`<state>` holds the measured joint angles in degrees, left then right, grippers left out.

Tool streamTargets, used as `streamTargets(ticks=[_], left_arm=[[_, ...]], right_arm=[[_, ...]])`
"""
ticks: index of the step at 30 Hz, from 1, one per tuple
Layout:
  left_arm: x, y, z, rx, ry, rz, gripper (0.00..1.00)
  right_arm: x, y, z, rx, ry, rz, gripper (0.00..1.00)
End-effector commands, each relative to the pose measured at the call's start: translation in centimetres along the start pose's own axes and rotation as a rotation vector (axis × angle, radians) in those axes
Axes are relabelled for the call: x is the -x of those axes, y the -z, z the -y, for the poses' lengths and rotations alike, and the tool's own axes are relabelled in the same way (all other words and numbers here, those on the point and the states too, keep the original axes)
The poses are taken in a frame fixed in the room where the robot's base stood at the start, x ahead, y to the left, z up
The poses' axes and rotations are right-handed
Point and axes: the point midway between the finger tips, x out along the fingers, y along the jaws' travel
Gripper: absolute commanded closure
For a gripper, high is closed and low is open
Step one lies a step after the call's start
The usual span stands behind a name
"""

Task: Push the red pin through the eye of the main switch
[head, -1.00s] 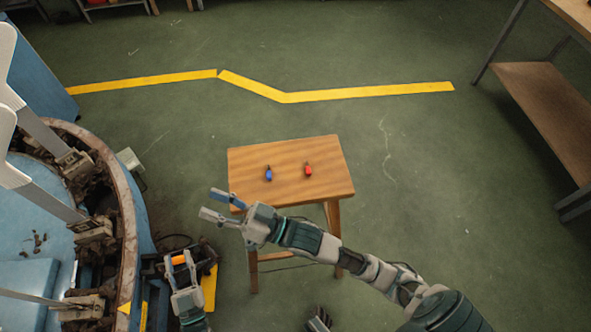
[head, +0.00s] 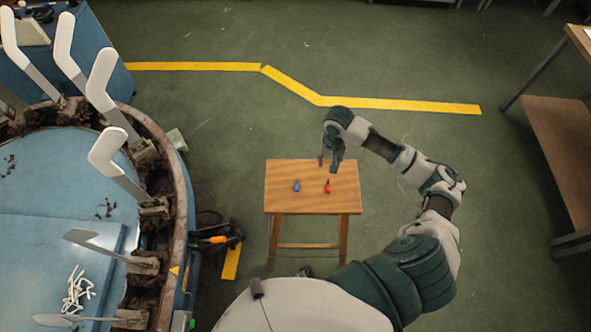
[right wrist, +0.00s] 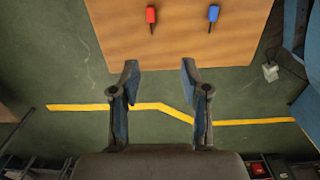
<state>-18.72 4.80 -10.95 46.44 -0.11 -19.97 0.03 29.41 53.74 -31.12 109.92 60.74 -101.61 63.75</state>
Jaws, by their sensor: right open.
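The red pin (head: 327,187) lies on a small wooden stool (head: 290,206), right of a similar blue pin (head: 297,186). My right gripper (head: 330,164) hangs over the stool's far part, fingers pointing down, apart from both pins. In the right wrist view its jaws (right wrist: 160,68) are open and empty, and the red pin (right wrist: 151,15) and blue pin (right wrist: 214,13) lie beyond the fingertips. I cannot make out the main switch or its eye for sure; a small orange-and-black fitting (head: 214,240) sits beside the round machine. My left gripper is out of view.
The round blue machine (head: 60,180) with white paddles (head: 103,78) fills the left. A wooden bench (head: 562,150) stands at the right. A yellow floor line (head: 400,104) runs behind the stool, and the green floor around is mostly clear.

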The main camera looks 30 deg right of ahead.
Motion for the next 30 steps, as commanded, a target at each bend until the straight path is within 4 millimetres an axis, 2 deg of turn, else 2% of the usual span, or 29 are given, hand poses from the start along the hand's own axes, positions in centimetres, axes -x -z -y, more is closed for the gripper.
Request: streamTargets(ticks=[1, 4, 15, 25, 30], left_arm=[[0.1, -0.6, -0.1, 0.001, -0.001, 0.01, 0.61], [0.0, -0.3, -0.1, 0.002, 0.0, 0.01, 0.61], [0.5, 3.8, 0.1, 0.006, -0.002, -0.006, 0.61], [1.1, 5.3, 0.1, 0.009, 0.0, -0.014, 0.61], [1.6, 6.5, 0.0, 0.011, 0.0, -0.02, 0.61]], right_arm=[[0.0, -0.2, -0.4, -0.005, -0.01, 0.005, 0.54], [-1.4, -0.5, -0.7, -0.007, -0.015, 0.011, 0.54], [-10.0, -0.2, -0.4, -0.006, -0.015, 0.011, 0.54], [-13.1, -0.4, -0.8, -0.004, -0.014, 0.009, 0.54], [-15.9, -0.9, -1.4, -0.005, -0.014, 0.01, 0.54]])
